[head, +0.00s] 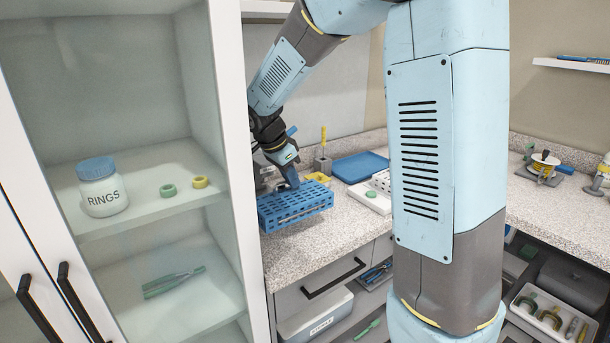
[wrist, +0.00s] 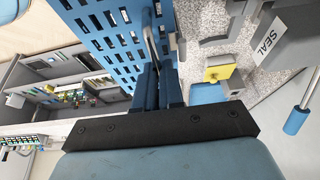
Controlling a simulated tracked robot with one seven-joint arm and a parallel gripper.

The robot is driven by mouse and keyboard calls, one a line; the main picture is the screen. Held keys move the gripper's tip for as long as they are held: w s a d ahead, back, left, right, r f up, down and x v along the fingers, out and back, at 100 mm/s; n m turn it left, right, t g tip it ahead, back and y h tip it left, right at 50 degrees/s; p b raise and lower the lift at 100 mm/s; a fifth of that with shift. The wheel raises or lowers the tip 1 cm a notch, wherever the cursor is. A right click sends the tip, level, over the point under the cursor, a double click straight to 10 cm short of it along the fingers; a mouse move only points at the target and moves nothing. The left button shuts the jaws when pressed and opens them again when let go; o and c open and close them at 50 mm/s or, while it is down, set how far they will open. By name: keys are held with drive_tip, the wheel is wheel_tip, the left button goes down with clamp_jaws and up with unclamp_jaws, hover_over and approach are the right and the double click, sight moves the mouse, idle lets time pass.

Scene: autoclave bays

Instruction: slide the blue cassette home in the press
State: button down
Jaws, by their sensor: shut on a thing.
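The blue cassette (head: 296,208), a perforated rack with rows of slots, sits on the speckled counter beside the white cabinet. It fills the upper left of the wrist view (wrist: 105,35). My gripper (head: 293,182) reaches down to its back edge. In the wrist view my gripper (wrist: 160,75) is shut at the cassette's right edge, with a thin grey bar of it between the fingers. Grey parts with a SEAL label (wrist: 270,36) and a blue-ended lever (wrist: 297,120), apparently the press, lie to the right. My arm hides most of the press in the head view.
The open-shelved cabinet (head: 228,100) stands close on the left, with a RINGS jar (head: 102,187) inside. A blue tray (head: 360,166) and a white block (head: 370,198) lie on the counter to the right. A yellow piece (wrist: 220,68) is near my fingers.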

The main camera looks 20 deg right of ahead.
sight(291, 191)
drive_tip(key=shift+s+d+f, duration=0.1)
drive_tip(key=shift+f, duration=2.6)
drive_tip(key=c, duration=1.2)
unclamp_jaws()
drive_tip(key=shift+o, duration=0.2)
